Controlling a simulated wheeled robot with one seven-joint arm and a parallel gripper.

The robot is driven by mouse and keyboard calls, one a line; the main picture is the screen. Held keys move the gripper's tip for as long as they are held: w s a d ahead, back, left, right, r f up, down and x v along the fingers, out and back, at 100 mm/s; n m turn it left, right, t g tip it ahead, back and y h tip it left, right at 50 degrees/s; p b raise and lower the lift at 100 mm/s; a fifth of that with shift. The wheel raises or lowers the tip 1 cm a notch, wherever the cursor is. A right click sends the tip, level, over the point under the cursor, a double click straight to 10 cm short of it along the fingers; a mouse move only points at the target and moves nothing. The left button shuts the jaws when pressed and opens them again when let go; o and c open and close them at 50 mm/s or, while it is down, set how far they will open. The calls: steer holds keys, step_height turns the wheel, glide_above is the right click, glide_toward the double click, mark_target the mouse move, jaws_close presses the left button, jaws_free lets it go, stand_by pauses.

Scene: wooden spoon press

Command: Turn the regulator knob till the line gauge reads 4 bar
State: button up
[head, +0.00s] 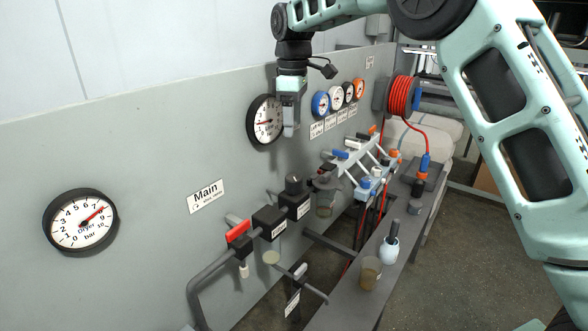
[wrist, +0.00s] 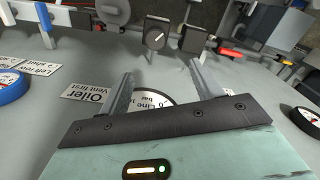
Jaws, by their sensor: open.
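The line gauge (head: 259,121) is a round black-rimmed white dial on the grey panel, partly hidden behind my gripper. Its red needle points left; I cannot read the number. In the wrist view its dial (wrist: 150,98) shows "Line" and "bar" between my fingers, its lower part hidden. The regulator knob (head: 293,182) appears to be the dark knob on a black block below the gauge. In the wrist view the knob (wrist: 157,39) carries a pale pointer mark. My gripper (head: 290,132) is open and empty, pointing down beside the gauge, above and apart from the knob (wrist: 160,70).
The dryer gauge (head: 80,222) is at left, near the "Main" label (head: 206,195). A red-handled valve (head: 238,232) sits left of the blocks. Several small coloured gauges (head: 337,97) and a red hose reel (head: 402,96) are beyond. A shelf (head: 350,290) holds a white bottle (head: 389,250).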

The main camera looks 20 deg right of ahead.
mark_target(295, 177)
steer(key=f+p, duration=0.1)
steer(key=f, duration=0.4)
steer(key=f+p, duration=0.1)
steer(key=f, duration=0.5)
steer(key=f+p, duration=0.2)
steer(key=f, duration=0.4)
steer(key=shift+w+d, duration=0.3)
steer(key=shift+d, duration=0.05)
steer(key=shift+c, duration=0.4)
steer(key=c, duration=0.9)
